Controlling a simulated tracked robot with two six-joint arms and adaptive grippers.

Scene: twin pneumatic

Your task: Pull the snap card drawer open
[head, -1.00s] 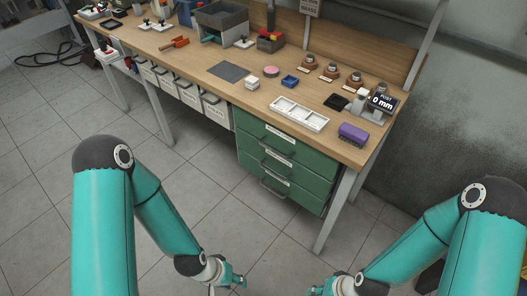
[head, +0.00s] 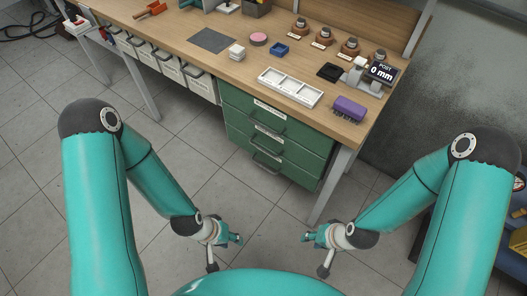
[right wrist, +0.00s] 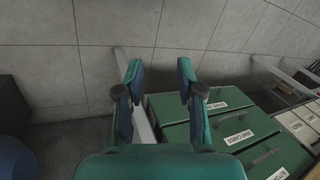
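A green drawer unit (head: 228,104) hangs under the bench's right part, with three drawers shut, each with a pale label and a dark bar handle. The middle drawer (head: 284,146) has a label that looks upside down in the right wrist view (right wrist: 240,137); it seems to read "snap cards", though small. My right gripper (head: 307,237) is in front of and below the drawers, apart from them. In the right wrist view (right wrist: 157,75) its fingers are spread and empty. My left gripper (head: 238,238) is left of it, also clear of the drawers; its fingers are too small to judge.
The wooden bench top (head: 215,65) carries a white tray (head: 291,87), a purple brush (head: 348,107) and a display reading 0 mm (head: 382,72). Pale bins (head: 171,66) hang left of the drawers. A bench leg (head: 327,190) stands right of them. The floor in front is clear.

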